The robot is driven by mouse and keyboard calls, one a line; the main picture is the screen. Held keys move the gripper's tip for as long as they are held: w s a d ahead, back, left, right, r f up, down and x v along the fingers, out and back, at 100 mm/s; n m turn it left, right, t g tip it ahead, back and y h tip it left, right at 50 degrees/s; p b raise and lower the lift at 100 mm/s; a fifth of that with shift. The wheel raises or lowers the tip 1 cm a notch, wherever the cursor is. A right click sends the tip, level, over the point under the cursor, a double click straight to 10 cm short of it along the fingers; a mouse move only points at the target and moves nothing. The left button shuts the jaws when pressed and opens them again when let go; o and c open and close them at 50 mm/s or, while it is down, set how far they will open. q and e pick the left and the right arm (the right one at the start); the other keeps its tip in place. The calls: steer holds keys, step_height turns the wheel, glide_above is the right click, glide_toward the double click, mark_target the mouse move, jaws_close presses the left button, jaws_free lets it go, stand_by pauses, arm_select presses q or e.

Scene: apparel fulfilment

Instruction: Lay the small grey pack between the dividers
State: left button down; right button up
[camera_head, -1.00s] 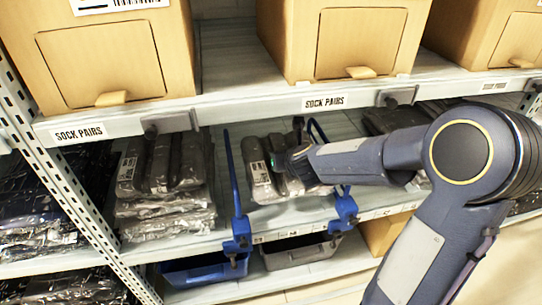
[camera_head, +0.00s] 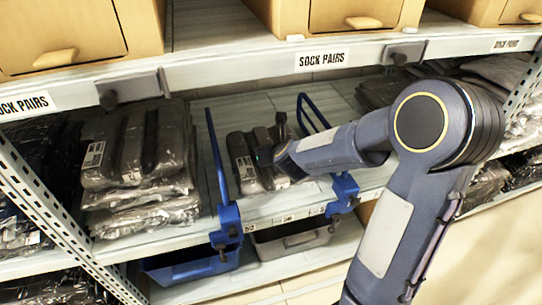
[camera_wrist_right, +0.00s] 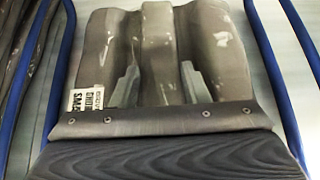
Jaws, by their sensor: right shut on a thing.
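The small grey pack (camera_head: 243,162), ribbed by folds and with a white label, is between two blue wire dividers, the left one (camera_head: 217,165) and the right one (camera_head: 316,110), on the middle shelf. My right gripper (camera_wrist_right: 158,88) is shut on the pack's middle fold, with one finger on each side. The pack (camera_wrist_right: 100,45) fills the middle of the right wrist view, label at its near left corner. The dividers run along both sides there, with a gap on each side. I cannot tell whether the pack's underside touches the shelf. My left gripper is not in view.
Stacked grey packs (camera_head: 140,165) lie left of the left divider, and more bagged packs (camera_head: 385,90) lie to the right. The shelf above (camera_head: 240,65) overhangs the bay and carries cardboard boxes (camera_head: 80,30). Blue (camera_head: 190,265) and grey (camera_head: 290,240) bins sit below.

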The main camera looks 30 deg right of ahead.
steer(key=shift+f, duration=0.2)
steer(key=o, duration=1.2)
steer(key=shift+r, duration=0.1)
